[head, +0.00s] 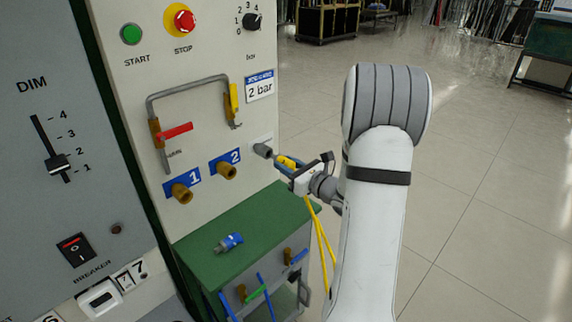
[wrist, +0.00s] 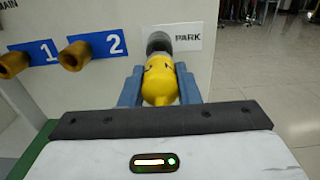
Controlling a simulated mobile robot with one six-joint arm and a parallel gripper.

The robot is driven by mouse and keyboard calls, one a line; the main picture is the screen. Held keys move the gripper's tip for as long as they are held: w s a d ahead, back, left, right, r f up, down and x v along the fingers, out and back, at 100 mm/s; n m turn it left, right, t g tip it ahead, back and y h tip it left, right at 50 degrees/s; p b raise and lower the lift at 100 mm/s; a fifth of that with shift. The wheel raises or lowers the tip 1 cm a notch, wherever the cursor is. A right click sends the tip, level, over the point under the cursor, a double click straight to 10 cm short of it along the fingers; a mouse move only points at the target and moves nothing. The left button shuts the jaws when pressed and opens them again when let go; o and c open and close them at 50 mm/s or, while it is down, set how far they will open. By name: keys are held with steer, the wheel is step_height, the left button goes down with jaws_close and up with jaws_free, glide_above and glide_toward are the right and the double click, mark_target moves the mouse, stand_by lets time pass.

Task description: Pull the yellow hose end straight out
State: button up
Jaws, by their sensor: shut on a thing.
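The yellow hose end (wrist: 160,80) is between the two blue-grey fingers of my gripper (wrist: 160,88) in the wrist view. My gripper is shut on it. The far end of the hose end meets the grey park socket (wrist: 159,42), beside the PARK label (wrist: 188,37). I cannot tell how deep it sits in the socket. In the head view the yellow hose end (head: 287,162) shows between my gripper (head: 289,168) and the grey park socket (head: 263,150). Its yellow hose (head: 320,235) hangs below my gripper.
Brass ports 1 (head: 182,193) and 2 (head: 227,171) stick out left of the park socket. A blue fitting (head: 229,242) lies on the green-topped cabinet (head: 205,265) below. Red (head: 176,131) and yellow (head: 234,97) valve levers are above. Open floor lies to the right.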

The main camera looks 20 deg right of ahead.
steer(key=shift+v, duration=0.85)
steer(key=shift+b+v, duration=0.35)
steer(key=shift+v, duration=2.55)
